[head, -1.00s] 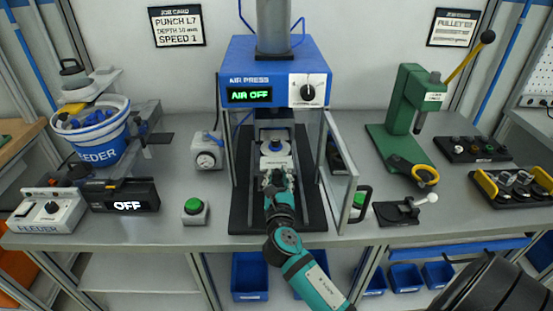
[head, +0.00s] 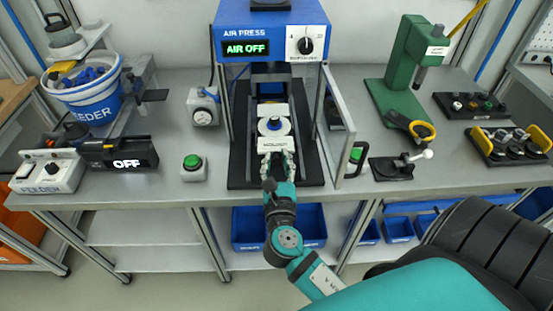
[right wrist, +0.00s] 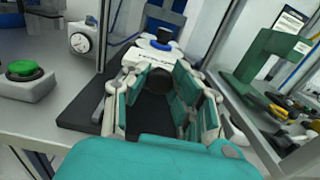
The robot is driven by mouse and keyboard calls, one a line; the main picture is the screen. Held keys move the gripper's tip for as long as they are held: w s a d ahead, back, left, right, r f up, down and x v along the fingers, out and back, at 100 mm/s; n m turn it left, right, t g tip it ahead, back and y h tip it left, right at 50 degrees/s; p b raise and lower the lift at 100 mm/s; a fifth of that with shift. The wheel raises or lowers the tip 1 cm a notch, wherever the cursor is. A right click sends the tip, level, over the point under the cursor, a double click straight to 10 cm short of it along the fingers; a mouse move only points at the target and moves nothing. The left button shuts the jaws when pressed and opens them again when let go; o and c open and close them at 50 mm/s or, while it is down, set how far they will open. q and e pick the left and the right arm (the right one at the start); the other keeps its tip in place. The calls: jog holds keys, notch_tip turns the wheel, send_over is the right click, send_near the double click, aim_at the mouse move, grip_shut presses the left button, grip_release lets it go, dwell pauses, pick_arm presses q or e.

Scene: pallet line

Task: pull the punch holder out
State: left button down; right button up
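The punch holder (head: 270,111) is a pale block with a white round part and a blue centre on top. It sits low in the open bay of the blue air press (head: 270,28), toward the front of the black base. In the right wrist view the holder (right wrist: 150,53) lies at the far end of the teal-padded fingers (right wrist: 162,72); the exact contact is partly hidden. My left gripper is not in view.
The clear guard door (head: 342,120) stands open just right of my right gripper. A green button box (head: 193,167) and a gauge (head: 203,108) stand to the left. A black stand with a lever (head: 392,168) is at the right. The press display reads AIR OFF.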

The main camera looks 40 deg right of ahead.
jog(key=o, duration=0.5)
jog(key=shift+s+a, duration=0.15)
jog(key=shift+s, duration=0.1)
jog(key=shift+c, duration=0.2)
jog(key=v, duration=1.2)
jog(key=shift+f, duration=0.1)
jog(key=s+a+f+m+g+y, duration=0.2)
jog(key=s+f+m+g+y, duration=0.15)
jog(key=f, duration=1.35)
jog(key=s+a+f+m+g+y, duration=0.2)
jog(key=f+m+g+y, duration=0.15)
jog(key=f, duration=1.35)
jog(key=s+d+f+m+g+y, duration=0.1)
jog(key=s+d+f+m+g, duration=0.1)
jog(key=s+f+m, duration=0.8)
jog(key=s+d+f+m+g+y, duration=0.1)
jog(key=s+d+f+m+g, duration=0.2)
jog(key=s+f+m, duration=0.7)
jog(key=shift+s+f+g+y, duration=0.3)
jog(key=shift+s+g, duration=0.8)
jog(key=shift+s, duration=0.15)
